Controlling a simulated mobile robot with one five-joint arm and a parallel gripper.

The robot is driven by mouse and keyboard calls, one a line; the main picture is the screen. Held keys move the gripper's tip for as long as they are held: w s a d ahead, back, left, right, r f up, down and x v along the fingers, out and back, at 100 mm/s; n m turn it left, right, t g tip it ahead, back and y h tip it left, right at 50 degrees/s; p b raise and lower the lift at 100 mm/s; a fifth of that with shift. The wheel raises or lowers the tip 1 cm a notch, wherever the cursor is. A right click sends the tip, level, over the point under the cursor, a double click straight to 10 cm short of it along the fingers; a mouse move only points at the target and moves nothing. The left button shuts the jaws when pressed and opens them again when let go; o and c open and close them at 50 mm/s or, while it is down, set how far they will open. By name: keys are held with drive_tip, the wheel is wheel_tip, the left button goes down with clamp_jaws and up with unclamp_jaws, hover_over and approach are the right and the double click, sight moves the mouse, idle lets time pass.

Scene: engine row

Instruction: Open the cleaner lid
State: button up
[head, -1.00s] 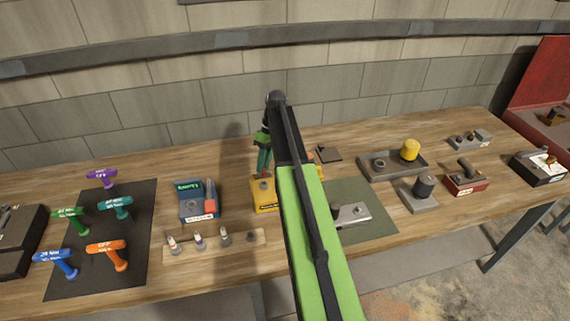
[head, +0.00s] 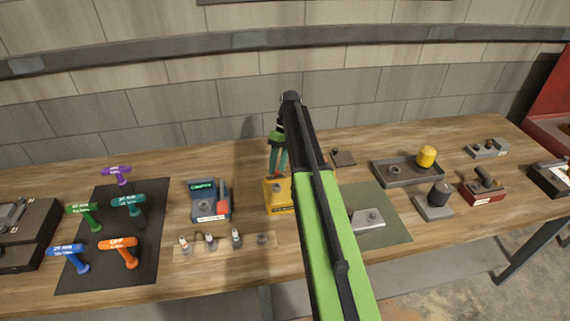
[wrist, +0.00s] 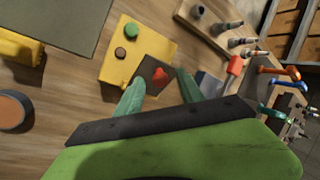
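A yellow box (head: 279,197) stands on the bench, partly hidden behind my arm in the head view. In the wrist view the yellow box (wrist: 145,42) carries a green round cap, a brown round part, and a dark square plate (wrist: 153,71) with a red knob (wrist: 160,76). The plate looks like the cleaner lid and appears to lie flat at the box's near end. My gripper (wrist: 161,79) is open, its two teal fingers either side of the red knob in the wrist view. I cannot tell whether they touch it. In the head view my gripper (head: 278,168) is above the box.
A labelled dark blue unit (head: 209,203) and a wooden strip with small bottles (head: 223,246) stand left of the box. Coloured T-handles lie on a black mat (head: 105,240). A green mat (head: 390,228) and a grey tray (head: 405,173) are on the right.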

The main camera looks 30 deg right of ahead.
drive_tip(key=p+v, duration=1.5)
drive_tip(key=v, duration=0.2)
drive_tip(key=shift+r+p, duration=0.25)
drive_tip(key=shift+p, duration=0.05)
drive_tip(key=shift+a+f, duration=0.1)
drive_tip(key=shift+c, duration=0.3)
